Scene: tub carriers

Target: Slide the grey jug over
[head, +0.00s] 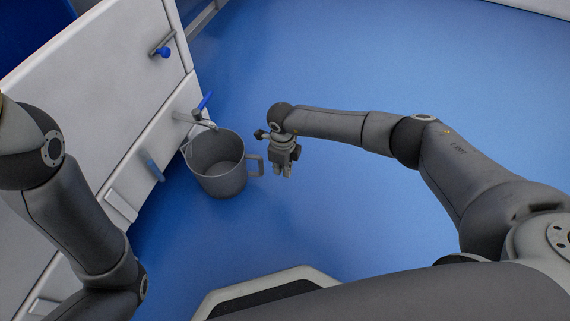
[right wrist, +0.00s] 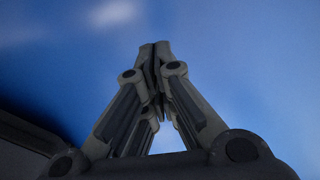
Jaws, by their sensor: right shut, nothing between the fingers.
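The grey jug (head: 217,168) stands upright on the blue floor in the head view, beside the white cabinet front and below a tap. Its open mouth faces up and its handle (head: 256,163) points right. My right gripper (head: 284,172) is just to the right of the handle, pointing down; I cannot tell whether it touches the handle. Its fingers are shut and empty, and the right wrist view shows the fingertips (right wrist: 155,48) together. The jug does not show clearly in the right wrist view. My left arm comes in from the left, but its gripper is out of view.
The white cabinet (head: 100,90) borders the jug on the left, with a tap (head: 196,118) with a blue lever and a blue knob (head: 163,52) sticking out. The blue floor (head: 400,60) is clear to the right and behind.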

